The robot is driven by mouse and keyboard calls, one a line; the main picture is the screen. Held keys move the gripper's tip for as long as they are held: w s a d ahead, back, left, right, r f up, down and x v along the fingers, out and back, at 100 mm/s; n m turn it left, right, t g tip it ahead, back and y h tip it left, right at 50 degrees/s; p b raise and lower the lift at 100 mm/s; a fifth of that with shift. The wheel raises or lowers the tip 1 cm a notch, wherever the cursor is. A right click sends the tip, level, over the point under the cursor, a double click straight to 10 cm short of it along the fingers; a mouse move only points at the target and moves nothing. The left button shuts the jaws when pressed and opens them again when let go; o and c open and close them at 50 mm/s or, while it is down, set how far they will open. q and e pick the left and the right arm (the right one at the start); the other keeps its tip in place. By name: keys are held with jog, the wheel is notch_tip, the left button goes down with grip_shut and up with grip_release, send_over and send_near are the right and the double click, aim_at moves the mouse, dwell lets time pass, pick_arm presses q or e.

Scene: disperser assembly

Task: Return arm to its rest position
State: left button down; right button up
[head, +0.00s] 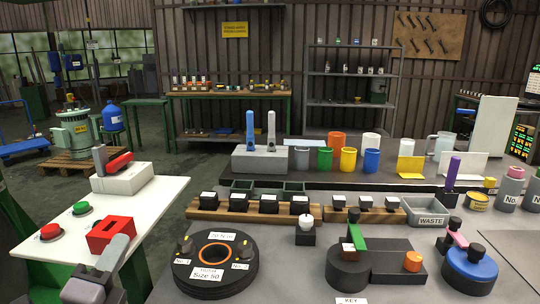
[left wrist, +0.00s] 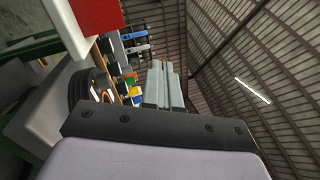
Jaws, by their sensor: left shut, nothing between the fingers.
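My left gripper (head: 113,252) shows at the bottom left of the head view, over the near edge of the white side table (head: 150,190). Its fingers are together and hold nothing. The left wrist view also shows the shut grey fingers (left wrist: 164,85), pointing up in the picture with the workbench and its coloured items tilted behind them. In the head view the fingertips appear close to the red open-topped box (head: 110,234); I cannot tell the gap. My right gripper is in neither view.
The side table carries a green button (head: 81,208), a red button (head: 51,231) and a white box with a red lever (head: 121,178).

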pick_arm(q)
jog(key=s+a+f+n+g+y, duration=0.1)
jog(key=s+f+n+g+y, duration=0.1)
jog(key=s+f+n+g, duration=0.45)
jog(key=s+a+f+n+g+y, duration=0.2)
jog(key=s+f+n+g, duration=0.1)
jog(key=f+n, duration=0.65)
jog(key=s+d+f+n+g+h, duration=0.25)
jog(key=s+f+g, duration=0.2)
jog(key=s, duration=0.35)
jog(key=s+d+f+n+g+h, duration=0.1)
jog(key=s+d+f+n+g, duration=0.15)
jog(key=s+f, duration=0.35)
jog(key=w+d+m+t+h+p, duration=0.1)
jog(key=w+d+t+p, duration=0.2)
jog(key=w+t+p, duration=0.2)
jog(key=t+p, duration=0.1)
jog(key=p, duration=0.1)
jog(key=shift+f+h+p, duration=0.25)
jog(key=shift+h+p, duration=0.1)
jog(key=shift+p, duration=0.05)
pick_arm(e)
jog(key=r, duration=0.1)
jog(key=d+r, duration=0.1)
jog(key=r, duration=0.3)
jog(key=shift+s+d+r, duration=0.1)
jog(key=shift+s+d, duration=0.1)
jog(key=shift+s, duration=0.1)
pick_arm(q)
jog(key=shift+w, duration=0.15)
